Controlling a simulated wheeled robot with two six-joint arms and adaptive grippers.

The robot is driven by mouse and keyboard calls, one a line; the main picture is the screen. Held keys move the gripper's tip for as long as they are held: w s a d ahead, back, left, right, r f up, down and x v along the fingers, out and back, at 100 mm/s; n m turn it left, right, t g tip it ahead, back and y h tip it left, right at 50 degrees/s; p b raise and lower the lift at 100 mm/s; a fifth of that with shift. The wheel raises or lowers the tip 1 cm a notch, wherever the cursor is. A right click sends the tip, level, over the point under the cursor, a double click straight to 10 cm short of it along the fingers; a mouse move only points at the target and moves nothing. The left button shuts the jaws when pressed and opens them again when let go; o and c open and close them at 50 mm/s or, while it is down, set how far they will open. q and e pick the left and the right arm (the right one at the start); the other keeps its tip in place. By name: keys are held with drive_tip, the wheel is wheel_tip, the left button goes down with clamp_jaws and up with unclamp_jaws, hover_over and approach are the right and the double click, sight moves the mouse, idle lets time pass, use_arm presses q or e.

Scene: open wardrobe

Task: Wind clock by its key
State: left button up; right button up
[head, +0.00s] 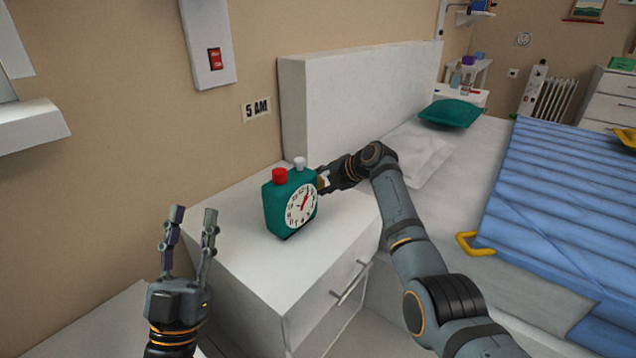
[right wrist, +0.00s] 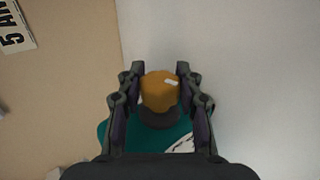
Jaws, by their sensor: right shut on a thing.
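The teal clock (head: 277,207) stands upright on the white nightstand, its white dial (head: 299,207) facing front right. A red button (head: 279,176) and a white button (head: 300,163) sit on its top. The yellow-orange key (right wrist: 159,92) sticks out of the clock's side on a dark base. My right gripper (head: 324,182) reaches the clock's right side; in the right wrist view its fingers are shut on the key, one on each side. The key is mostly hidden in the head view. My left gripper (head: 193,212) is open and empty, raised left of the nightstand.
The nightstand (head: 226,215) has free room on its top around the clock. A white headboard (head: 350,95) stands behind, with the bed and blue blanket (head: 560,190) to the right. A "5 AM" sign (head: 256,109) and a red switch (head: 214,58) are on the wall.

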drive_tip(key=o, duration=1.2)
drive_tip(key=v, duration=1.2)
